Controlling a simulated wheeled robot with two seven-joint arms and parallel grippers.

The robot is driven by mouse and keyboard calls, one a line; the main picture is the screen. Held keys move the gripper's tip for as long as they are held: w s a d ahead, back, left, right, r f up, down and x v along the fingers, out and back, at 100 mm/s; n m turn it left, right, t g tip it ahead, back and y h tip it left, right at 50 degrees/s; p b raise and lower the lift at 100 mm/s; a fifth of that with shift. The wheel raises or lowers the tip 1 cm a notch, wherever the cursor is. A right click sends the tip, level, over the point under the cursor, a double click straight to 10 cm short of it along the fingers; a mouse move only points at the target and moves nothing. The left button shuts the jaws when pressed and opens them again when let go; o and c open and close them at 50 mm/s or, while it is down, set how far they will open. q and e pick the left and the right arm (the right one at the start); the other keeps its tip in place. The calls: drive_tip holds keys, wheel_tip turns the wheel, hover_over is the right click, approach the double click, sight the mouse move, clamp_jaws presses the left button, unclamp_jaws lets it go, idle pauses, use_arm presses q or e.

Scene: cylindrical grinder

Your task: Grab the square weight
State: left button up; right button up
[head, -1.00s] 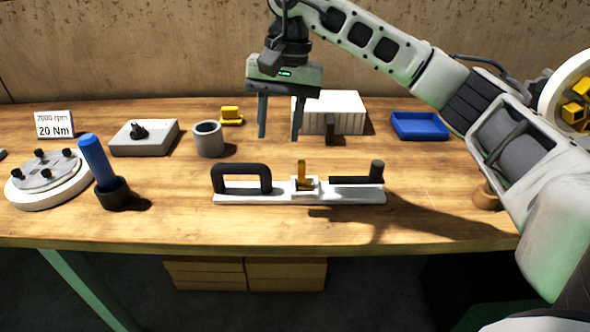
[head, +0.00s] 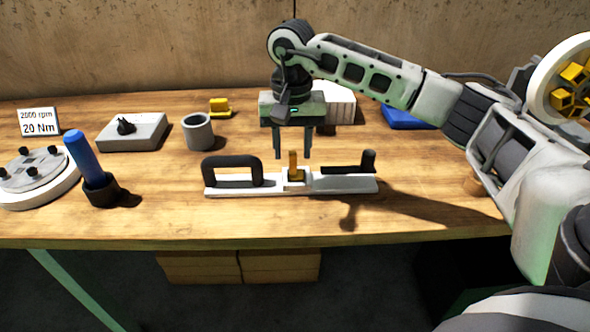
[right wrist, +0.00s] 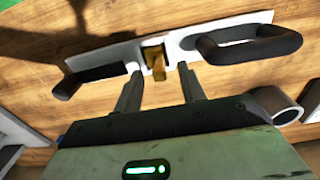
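No thing is plainly marked as the square weight. A white bar (head: 340,185) lies on the table, with a black loop handle (head: 232,159) at its left and a black bent handle (head: 367,162) at its right. A small upright yellow piece (head: 293,166) stands in the square white block at its middle; it also shows in the right wrist view (right wrist: 155,58). My right gripper (head: 293,156) is open, fingers down, at the yellow piece. In the right wrist view its fingers (right wrist: 159,72) show apart, one toward each side of the piece, with nothing between them held. My left gripper is out of view.
A blue-handled tool (head: 86,157) stands in a black holder left of the bar. Behind are a grey cup (head: 198,132), a grey box with a black knob (head: 133,133), a yellow block (head: 220,107), a ribbed white block (head: 341,103) and a blue tray (head: 403,118).

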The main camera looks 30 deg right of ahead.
sight(293, 152)
drive_tip(key=shift+d+f, duration=0.1)
drive_tip(key=shift+f, duration=1.9)
clamp_jaws()
drive_tip(key=shift+w, duration=0.1)
drive_tip(key=shift+r, duration=0.2)
